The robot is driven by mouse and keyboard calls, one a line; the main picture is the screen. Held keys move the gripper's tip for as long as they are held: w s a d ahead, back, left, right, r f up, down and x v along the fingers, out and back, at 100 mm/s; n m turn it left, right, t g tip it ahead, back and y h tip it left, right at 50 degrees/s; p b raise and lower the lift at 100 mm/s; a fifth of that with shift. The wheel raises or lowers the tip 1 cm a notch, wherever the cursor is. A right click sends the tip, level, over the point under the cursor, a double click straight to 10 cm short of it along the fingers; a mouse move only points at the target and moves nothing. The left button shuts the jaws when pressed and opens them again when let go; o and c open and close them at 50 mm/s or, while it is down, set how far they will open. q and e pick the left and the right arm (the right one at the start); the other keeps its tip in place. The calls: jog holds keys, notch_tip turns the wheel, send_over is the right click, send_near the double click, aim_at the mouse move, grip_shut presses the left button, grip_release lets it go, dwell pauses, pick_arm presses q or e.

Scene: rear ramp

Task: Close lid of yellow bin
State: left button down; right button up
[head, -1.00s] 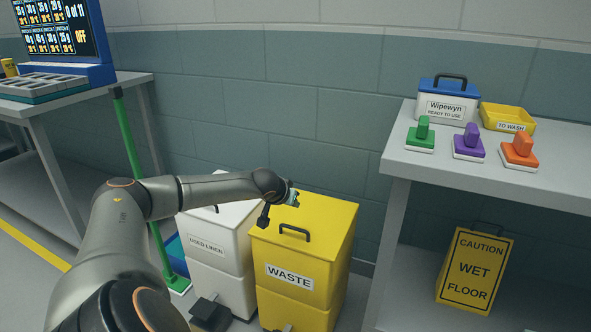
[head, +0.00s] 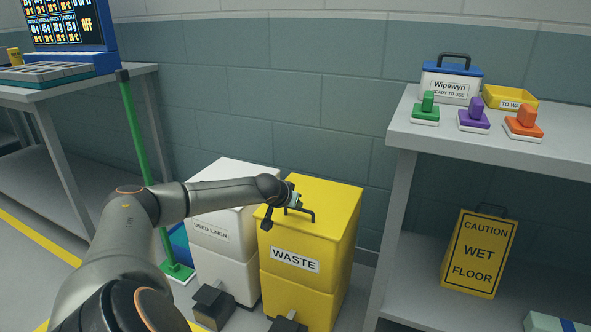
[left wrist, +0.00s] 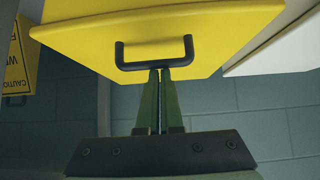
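The yellow bin (head: 308,265), labelled WASTE, stands against the wall. Its lid (head: 330,197) looks flat on the bin, with a black handle (head: 303,211) near the front edge. The lid (left wrist: 90,45) and handle (left wrist: 155,65) fill the upper part of the left wrist view, which appears upside down. My left gripper (head: 296,197) is over the lid beside the handle. In the left wrist view its fingers (left wrist: 163,72) are together, with tips at the handle's bar; I cannot tell whether they touch it. My right gripper is out of view.
A white bin (head: 222,240) labelled USED LINEN stands directly left. Pedals (head: 213,303) stick out in front. A grey shelf (head: 405,138) with brushes is at right, with a wet floor sign (head: 478,253) below. A green pole (head: 138,140) stands left.

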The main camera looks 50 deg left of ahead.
pick_arm(q)
jog(key=f, duration=0.1)
jog(key=s+f, duration=0.1)
jog(key=d+f, duration=0.1)
jog(key=shift+s+f+g, duration=0.1)
jog(key=shift+s+g, duration=0.05)
jog(key=shift+g, duration=0.15)
jog(key=r+p, duration=0.1)
jog(key=r, duration=0.1)
jog(key=w+r+p, duration=0.1)
jog(key=r, duration=0.1)
jog(key=a+r+p, duration=0.1)
jog(key=r, duration=0.1)
jog(key=shift+w, duration=0.2)
jog(key=shift+s+r, duration=0.1)
jog(key=shift+r, duration=0.1)
jog(key=s+d+f+b, duration=0.1)
jog(key=s+d+f, duration=0.3)
jog(key=s, duration=0.3)
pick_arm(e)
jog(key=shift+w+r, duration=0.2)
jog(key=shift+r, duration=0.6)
